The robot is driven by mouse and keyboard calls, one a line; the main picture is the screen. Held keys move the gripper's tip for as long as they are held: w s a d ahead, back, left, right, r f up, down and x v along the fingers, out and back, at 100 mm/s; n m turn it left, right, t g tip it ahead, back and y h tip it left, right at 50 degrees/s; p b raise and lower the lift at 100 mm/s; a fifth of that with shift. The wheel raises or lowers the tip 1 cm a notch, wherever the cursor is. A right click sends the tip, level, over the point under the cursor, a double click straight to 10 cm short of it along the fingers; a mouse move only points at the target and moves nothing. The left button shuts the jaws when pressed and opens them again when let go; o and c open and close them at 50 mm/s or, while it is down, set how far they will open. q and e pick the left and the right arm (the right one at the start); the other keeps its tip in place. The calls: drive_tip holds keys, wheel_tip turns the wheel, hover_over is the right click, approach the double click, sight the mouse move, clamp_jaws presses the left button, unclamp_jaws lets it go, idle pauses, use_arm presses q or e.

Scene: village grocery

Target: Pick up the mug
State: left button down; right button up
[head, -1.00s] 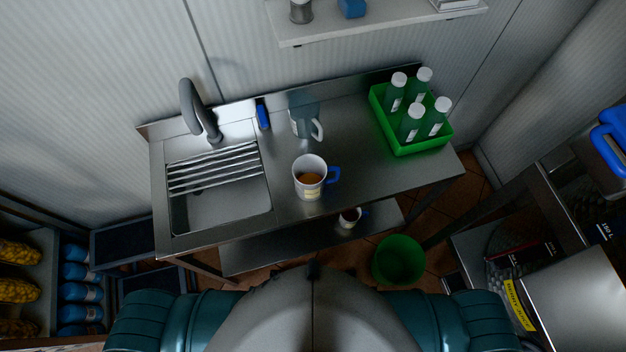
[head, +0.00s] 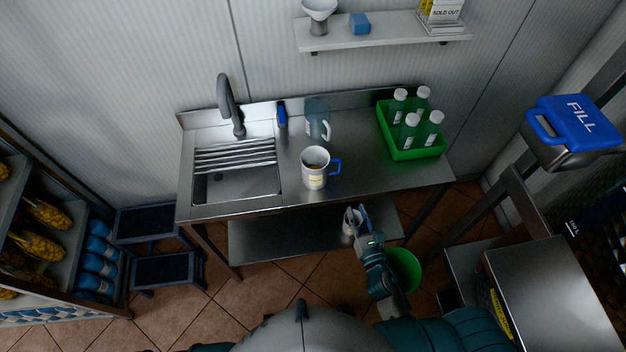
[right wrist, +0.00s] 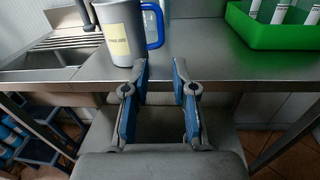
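A white mug (head: 314,178) with a blue handle and a yellowish label stands upright on the steel counter (head: 370,172), right of the sink and near the front edge. In the right wrist view the mug (right wrist: 118,38) is ahead and left of the fingers, handle pointing right. My right gripper (head: 355,213) is in front of and below the counter edge, apart from this mug. In the right wrist view its fingers (right wrist: 160,72) are spread with nothing between them. A pale shape by the gripper on the lower shelf is partly hidden. My left gripper is out of view.
A glass pitcher (head: 317,119) stands behind the mug. A green crate (head: 416,152) of bottles is at the right end. The sink (head: 236,186) with a rack and tap is left. A green bin (head: 408,268) stands on the floor, beside my right forearm.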

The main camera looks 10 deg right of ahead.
drive_tip(key=p, duration=0.1)
approach(340, 167)
drive_tip(key=w, duration=0.3)
drive_tip(key=w+p, duration=0.1)
drive_tip(key=w, duration=0.2)
drive_tip(key=shift+a, duration=0.2)
drive_tip(key=w, duration=0.2)
drive_tip(key=w+a, duration=0.1)
drive_tip(key=w, duration=0.2)
drive_tip(key=shift+a+r+p, duration=0.1)
drive_tip(key=shift+p, duration=0.2)
drive_tip(key=shift+s, duration=0.1)
drive_tip(key=shift+d, duration=0.25)
clamp_jaws()
